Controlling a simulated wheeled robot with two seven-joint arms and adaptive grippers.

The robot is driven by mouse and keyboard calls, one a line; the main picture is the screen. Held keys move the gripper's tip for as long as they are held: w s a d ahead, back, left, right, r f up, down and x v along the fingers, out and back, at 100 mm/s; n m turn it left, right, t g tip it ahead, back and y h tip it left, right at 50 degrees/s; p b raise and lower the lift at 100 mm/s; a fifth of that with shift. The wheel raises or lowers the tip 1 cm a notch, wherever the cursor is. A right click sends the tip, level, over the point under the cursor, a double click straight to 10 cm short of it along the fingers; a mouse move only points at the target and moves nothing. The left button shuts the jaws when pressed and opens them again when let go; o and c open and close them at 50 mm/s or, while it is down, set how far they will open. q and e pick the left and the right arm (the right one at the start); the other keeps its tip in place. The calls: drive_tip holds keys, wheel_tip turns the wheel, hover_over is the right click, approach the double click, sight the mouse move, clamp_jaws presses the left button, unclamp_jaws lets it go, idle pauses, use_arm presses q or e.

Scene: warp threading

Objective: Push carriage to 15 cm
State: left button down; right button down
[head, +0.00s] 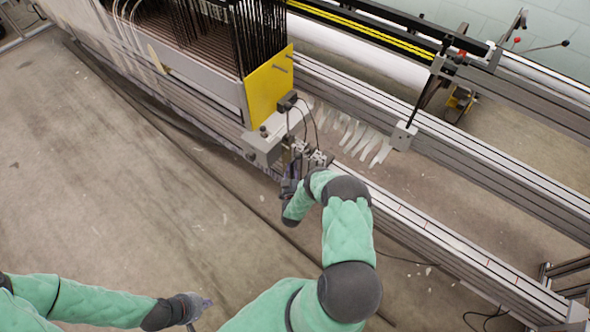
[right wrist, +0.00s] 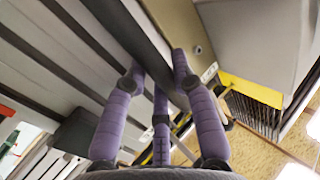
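A small dark mechanism with cables (head: 310,157), which looks like the carriage, sits on the long pale rail (head: 455,245) beside the yellow end panel. Thin red marks cross the rail to its right. My right gripper (head: 289,187) is at the near side of this mechanism, partly hidden by my wrist. In the right wrist view its purple fingers (right wrist: 157,62) lie apart, on both sides of a dark bar (right wrist: 115,25); contact and grip are unclear. My left gripper (head: 200,305) is low over the floor, away from the rail, too small to judge.
The yellow panel (head: 268,88) and a grey block (head: 263,142) stand left of the mechanism. A grey clamp with a black post (head: 403,135) stands on the rear beam. The rail is clear to the right; a loose cable lies near its right end.

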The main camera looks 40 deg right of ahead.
drive_tip(key=shift+s+d+f+g+h, duration=0.15)
drive_tip(key=shift+s+g+h, duration=0.2)
drive_tip(key=shift+s, duration=0.6)
drive_tip(key=c, duration=1.4)
unclamp_jaws()
drive_tip(key=shift+c, duration=0.2)
drive_tip(key=o, duration=0.4)
drive_tip(key=shift+d, duration=0.1)
drive_tip(key=shift+o, duration=0.2)
drive_tip(key=shift+w, duration=0.5)
drive_tip(key=v, duration=1.2)
drive_tip(key=shift+s, duration=0.35)
drive_tip(key=shift+d, duration=0.1)
